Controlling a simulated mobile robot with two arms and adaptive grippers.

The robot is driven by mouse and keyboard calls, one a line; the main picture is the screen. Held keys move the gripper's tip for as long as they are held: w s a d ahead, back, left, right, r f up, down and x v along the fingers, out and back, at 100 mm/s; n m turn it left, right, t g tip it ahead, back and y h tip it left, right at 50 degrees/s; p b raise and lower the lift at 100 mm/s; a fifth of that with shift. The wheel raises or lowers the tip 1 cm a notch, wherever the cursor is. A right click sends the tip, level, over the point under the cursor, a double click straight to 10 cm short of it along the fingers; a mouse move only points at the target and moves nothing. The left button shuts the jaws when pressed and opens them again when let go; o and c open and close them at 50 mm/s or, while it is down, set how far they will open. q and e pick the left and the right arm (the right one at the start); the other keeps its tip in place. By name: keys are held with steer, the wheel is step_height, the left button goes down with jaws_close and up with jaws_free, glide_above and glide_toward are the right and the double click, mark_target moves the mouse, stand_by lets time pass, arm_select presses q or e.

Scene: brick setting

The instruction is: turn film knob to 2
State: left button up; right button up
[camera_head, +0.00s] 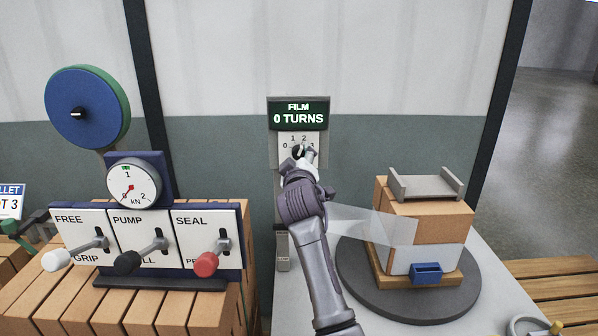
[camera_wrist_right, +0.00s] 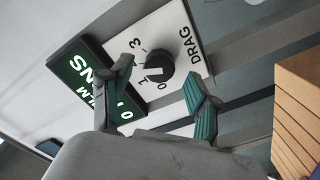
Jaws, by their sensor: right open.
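The film knob (camera_wrist_right: 158,67) is a dark round knob with a white pointer mark on a white dial plate (camera_wrist_right: 185,25). In the wrist view the pointer faces the low-number side of the dial; its exact number is hard to tell. The film display (camera_head: 298,115) above the dial reads "0 TURNS". My right gripper (camera_head: 304,152) is at the dial in the head view, covering part of the knob and some numbers. In the wrist view its open fingers (camera_wrist_right: 160,88) stand on either side of the knob, with no clear contact. My left gripper is not in view.
Left of the dial is a lever panel (camera_head: 148,240) with white, black and red knobs and a kN gauge (camera_head: 133,184). To the right, a wrapped box (camera_head: 440,222) stands on a round turntable (camera_head: 350,285), with clear film stretching toward it. Wooden slats (camera_head: 555,268) lie far right.

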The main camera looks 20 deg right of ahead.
steer(key=v, duration=0.9)
steer(key=shift+s, duration=0.3)
